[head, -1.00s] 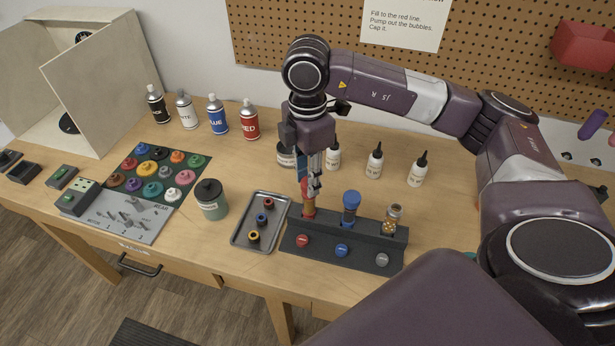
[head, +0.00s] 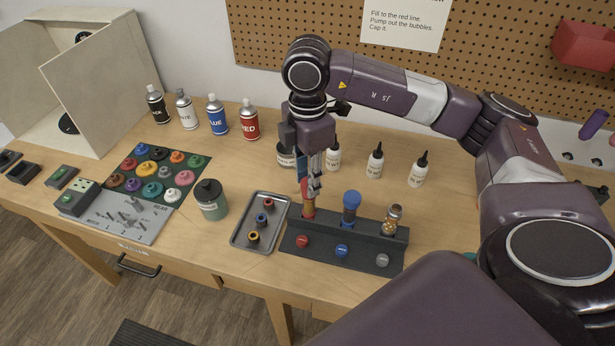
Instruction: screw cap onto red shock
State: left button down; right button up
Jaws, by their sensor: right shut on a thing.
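The red shock (head: 309,213) stands upright in the left place of a dark stand (head: 325,257). My right gripper (head: 309,188) points straight down over it, with its fingers shut on a small red piece at the shock's top, which looks like the cap. The fingers hide most of this piece, so I cannot tell how it sits on the shock. A blue-topped shock (head: 351,207) and a shock with a golden lower part (head: 390,220) stand to the right in the same stand. My left gripper is not in view.
A dark-lidded jar (head: 211,200) stands further left. White dropper bottles (head: 375,163) and spray cans (head: 249,122) stand behind. The table right of the stand is partly covered by my arm.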

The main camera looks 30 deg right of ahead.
jog(key=shift+f+b, duration=0.5)
jog(key=shift+f, duration=0.15)
jog(key=m, duration=0.4)
jog(key=shift+w, duration=0.1)
